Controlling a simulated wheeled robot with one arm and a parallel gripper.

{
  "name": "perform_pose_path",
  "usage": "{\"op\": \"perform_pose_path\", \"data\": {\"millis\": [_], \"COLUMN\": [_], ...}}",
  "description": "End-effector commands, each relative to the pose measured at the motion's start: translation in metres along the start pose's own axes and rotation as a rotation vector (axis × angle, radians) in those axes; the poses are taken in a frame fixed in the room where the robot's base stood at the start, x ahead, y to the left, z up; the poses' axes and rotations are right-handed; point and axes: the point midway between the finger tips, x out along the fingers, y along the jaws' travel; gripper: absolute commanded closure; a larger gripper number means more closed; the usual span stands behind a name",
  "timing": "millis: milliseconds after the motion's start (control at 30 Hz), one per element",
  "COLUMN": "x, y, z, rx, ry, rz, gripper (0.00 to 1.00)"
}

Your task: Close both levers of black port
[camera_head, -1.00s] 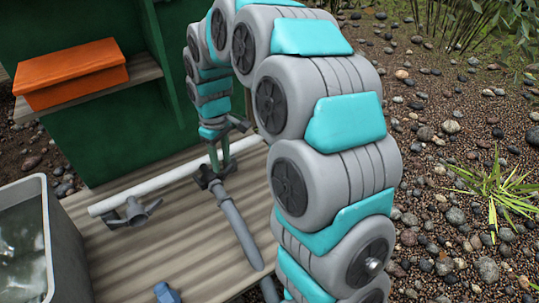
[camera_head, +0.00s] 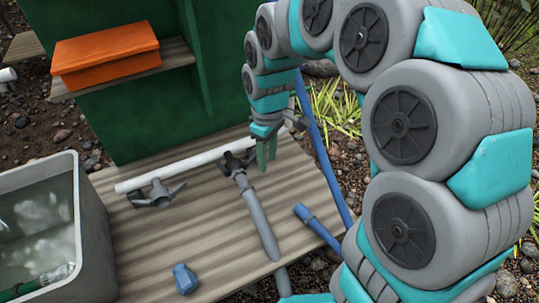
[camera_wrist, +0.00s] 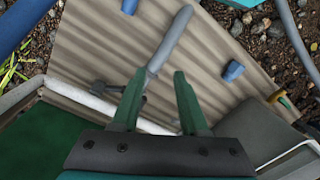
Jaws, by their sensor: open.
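A dark fitting with side levers (camera_head: 236,163) sits on the white pipe, with a grey hose (camera_head: 258,215) running from it. A second dark fitting (camera_head: 157,194), with no hose in it, has levers spread to both sides. Both look dark grey to black. My gripper (camera_head: 267,160) is open and empty, with green fingers just right of the hose fitting; contact cannot be told. In the wrist view, my gripper (camera_wrist: 155,88) has its fingers apart, and one lever (camera_wrist: 98,87) sticks out left of the left finger. The rest of the fitting is partly hidden by that finger.
The white pipe (camera_head: 200,163) crosses the ribbed board (camera_head: 140,240) below the green panel. A grey water bin (camera_head: 85,235) stands left. A blue plug (camera_head: 185,278) and blue pipe piece (camera_head: 317,226) lie in front. An orange box (camera_head: 105,55) sits on the shelf.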

Motion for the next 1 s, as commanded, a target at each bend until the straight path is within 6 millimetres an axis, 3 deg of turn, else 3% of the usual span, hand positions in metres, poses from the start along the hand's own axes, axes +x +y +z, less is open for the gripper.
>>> {"op": "perform_pose_path", "data": {"millis": [233, 333, 467, 700, 833, 1000], "x": [0.001, 0.003, 0.010, 0.043, 0.070, 0.099], "y": [0.003, 0.018, 0.056, 0.123, 0.139, 0.142], "z": [-0.001, -0.006, -0.022, -0.073, -0.104, -0.135], "rx": [0.019, 0.124, 0.415, 1.034, 1.299, 1.517], "ry": [0.000, -0.003, -0.002, 0.036, 0.053, 0.060], "rz": [0.002, 0.015, 0.049, 0.093, 0.079, 0.043], "gripper": [0.56, 0.56, 0.56, 0.56, 0.56, 0.56]}}
